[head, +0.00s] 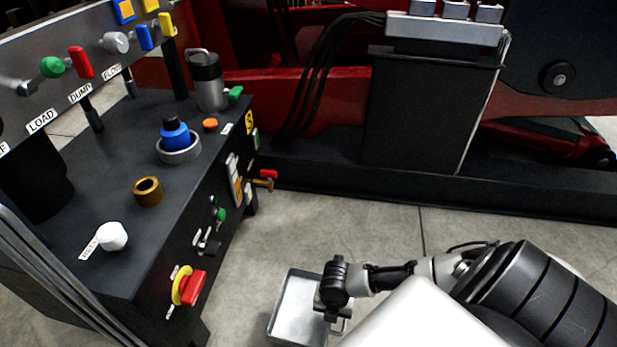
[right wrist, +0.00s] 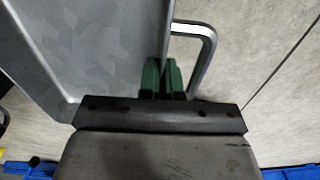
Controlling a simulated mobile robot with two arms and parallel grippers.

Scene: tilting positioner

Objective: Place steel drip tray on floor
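The steel drip tray (head: 297,305) is a shallow grey rectangular pan at the bottom centre of the head view, low over the floor. I cannot tell whether it touches the floor. In the right wrist view the tray (right wrist: 100,45) fills the upper left, with its loop handle (right wrist: 208,50) sticking out to the right. My right gripper (head: 331,312) is at the tray's right side. Its green-padded fingers (right wrist: 162,78) are close together with the tray's edge between them, beside the handle. The contact itself is partly hidden. My left gripper is not in view.
A black control bench (head: 110,235) with knobs, labels and a red emergency handle (head: 194,288) stands left of the tray. A dark base and red machine frame (head: 300,95) run across the back. Bare concrete floor (head: 330,225) lies between them.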

